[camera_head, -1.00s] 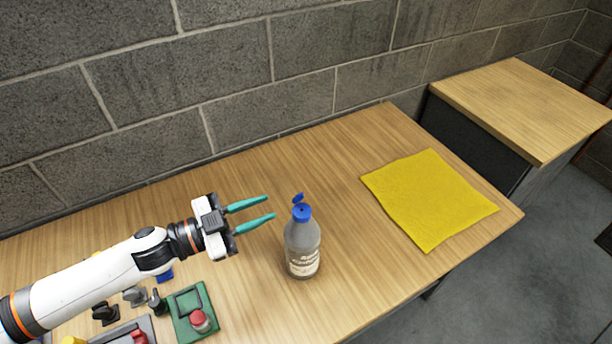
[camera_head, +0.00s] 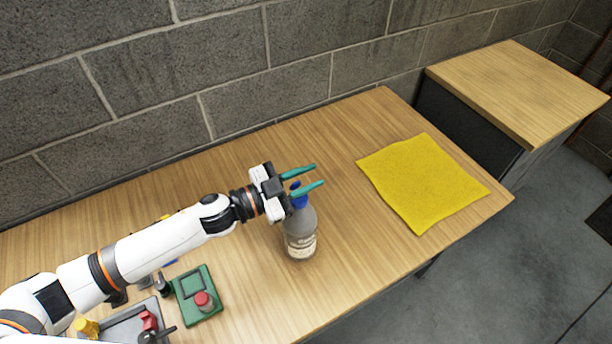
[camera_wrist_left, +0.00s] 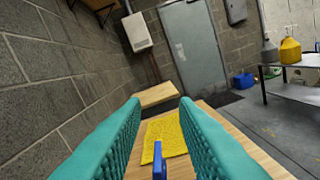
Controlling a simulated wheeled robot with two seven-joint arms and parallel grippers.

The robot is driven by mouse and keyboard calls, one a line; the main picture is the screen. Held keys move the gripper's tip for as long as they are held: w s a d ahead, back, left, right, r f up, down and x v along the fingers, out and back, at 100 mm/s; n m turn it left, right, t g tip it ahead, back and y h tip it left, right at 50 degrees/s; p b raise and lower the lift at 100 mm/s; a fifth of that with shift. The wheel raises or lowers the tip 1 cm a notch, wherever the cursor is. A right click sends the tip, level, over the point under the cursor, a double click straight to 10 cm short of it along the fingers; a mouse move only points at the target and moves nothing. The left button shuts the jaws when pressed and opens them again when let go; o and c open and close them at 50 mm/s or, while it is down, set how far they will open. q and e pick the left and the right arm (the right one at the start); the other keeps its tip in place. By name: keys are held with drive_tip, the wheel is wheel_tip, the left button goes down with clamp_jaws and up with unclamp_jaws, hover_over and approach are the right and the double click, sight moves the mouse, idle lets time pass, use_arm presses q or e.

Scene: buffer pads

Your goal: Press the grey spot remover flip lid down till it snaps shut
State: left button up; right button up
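The grey spot remover bottle (camera_head: 300,238) stands upright on the wooden table, with a blue cap (camera_head: 299,201) on top. Its blue flip lid (camera_head: 295,186) is partly hidden by my fingers in the head view. In the left wrist view the lid (camera_wrist_left: 159,160) stands up as a narrow blue piece low between the fingertips. My left gripper (camera_head: 306,178) is open, its two teal fingers apart on either side of the lid at cap height. I cannot tell whether a finger touches it. My right gripper is not in view.
A yellow cloth (camera_head: 422,182) lies to the right on the table. A green box with a red button (camera_head: 198,295) and a grey tray (camera_head: 128,322) with small parts are at the front left. A block wall (camera_head: 150,80) runs behind. The table between bottle and cloth is clear.

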use_arm(q)
clamp_jaws()
drive_tip(key=shift+s+m, duration=0.15)
drive_tip(key=shift+m, duration=0.15)
drive_tip(key=shift+s+d+f+m, duration=0.15)
drive_tip(key=shift+s+m, duration=0.05)
drive_tip(key=shift+m, duration=0.4)
drive_tip(key=shift+s+d+f+m, duration=0.1)
drive_tip(key=shift+s+f+m, duration=0.05)
drive_tip(key=shift+m, duration=0.45)
drive_tip(key=shift+s+d+f+m+b, duration=0.15)
drive_tip(key=shift+s+f+m+b, duration=0.1)
drive_tip(key=shift+m, duration=0.7)
drive_tip(key=shift+s+d+f+m+b, duration=0.15)
drive_tip(key=shift+f+m+b, duration=0.1)
drive_tip(key=shift+m, duration=0.7)
drive_tip(key=shift+o, duration=0.2)
unclamp_jaws()
drive_tip(key=shift+s, duration=0.1)
